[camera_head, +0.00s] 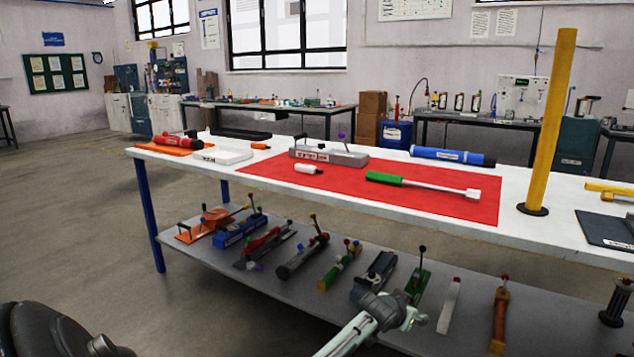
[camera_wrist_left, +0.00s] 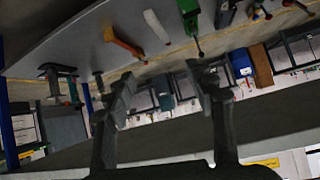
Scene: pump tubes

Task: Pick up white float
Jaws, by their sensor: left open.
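The likeliest white float is a small white cylinder (camera_head: 306,168) with a dark end, lying on the red mat (camera_head: 345,193) on the tabletop in the head view. I cannot tell for sure that it is the float, as a white block (camera_head: 473,194) also sits at the end of a green-handled rod (camera_head: 415,184) on that mat. My left gripper (camera_wrist_left: 162,75) shows in the left wrist view with its two dark fingers wide apart and nothing between them. It faces the lower shelf, and the white cylinder is out of that view.
A grey pump block (camera_head: 335,155) and a blue tube (camera_head: 450,156) lie behind the white cylinder. A tall yellow tube (camera_head: 553,120) stands to the right. The lower shelf (camera_head: 300,292) holds several pump tools. The red mat around the white cylinder is mostly clear.

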